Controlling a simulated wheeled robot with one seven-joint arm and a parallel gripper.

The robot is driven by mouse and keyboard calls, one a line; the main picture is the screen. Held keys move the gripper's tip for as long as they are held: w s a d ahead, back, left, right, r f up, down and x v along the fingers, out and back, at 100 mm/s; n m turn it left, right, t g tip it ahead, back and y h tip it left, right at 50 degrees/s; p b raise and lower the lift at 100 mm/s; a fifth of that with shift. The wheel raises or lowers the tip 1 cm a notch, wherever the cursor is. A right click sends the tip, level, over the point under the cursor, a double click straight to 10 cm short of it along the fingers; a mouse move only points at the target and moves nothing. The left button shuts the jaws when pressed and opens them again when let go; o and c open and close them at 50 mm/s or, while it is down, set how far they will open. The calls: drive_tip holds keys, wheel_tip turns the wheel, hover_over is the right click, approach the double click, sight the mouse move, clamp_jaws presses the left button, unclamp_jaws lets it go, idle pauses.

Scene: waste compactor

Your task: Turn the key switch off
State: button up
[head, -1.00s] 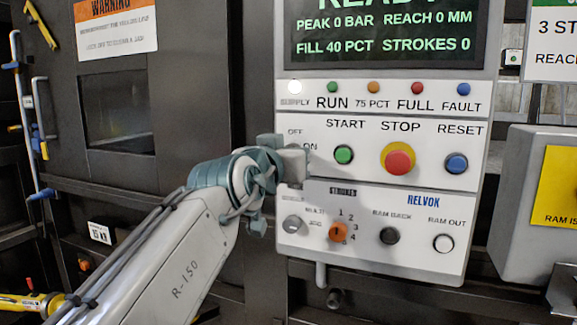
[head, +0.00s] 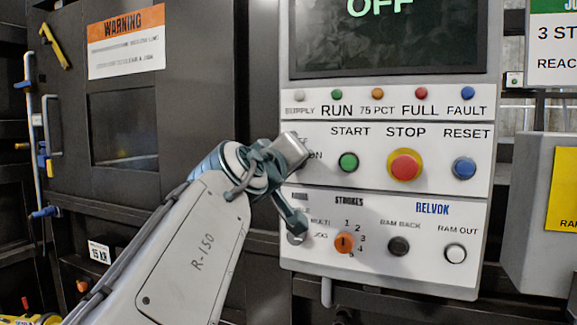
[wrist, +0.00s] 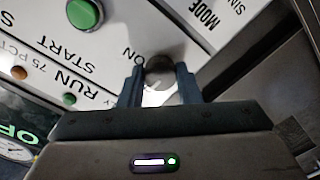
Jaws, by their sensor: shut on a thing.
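The key switch (wrist: 158,70) shows in the wrist view as a round grey knob beside the ON label. My gripper (wrist: 158,88) has one dark finger on each side of it and is shut on it. In the head view my gripper (head: 291,153) is at the left edge of the control panel (head: 330,200), turned at a tilt. It hides the key switch and part of the OFF and ON labels there. The display (head: 385,40) is dark and reads OFF. The supply lamp (head: 299,96) looks unlit.
The green START button (head: 348,162) is close to the right of my gripper. The red STOP button (head: 404,165) and blue RESET button (head: 464,167) lie farther right. The mode knob (head: 296,238) and orange strokes dial (head: 344,243) are below.

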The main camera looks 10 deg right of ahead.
drive_tip(key=shift+f, duration=0.1)
idle(0.4)
drive_tip(key=o, duration=1)
drive_tip(key=shift+c, duration=0.2)
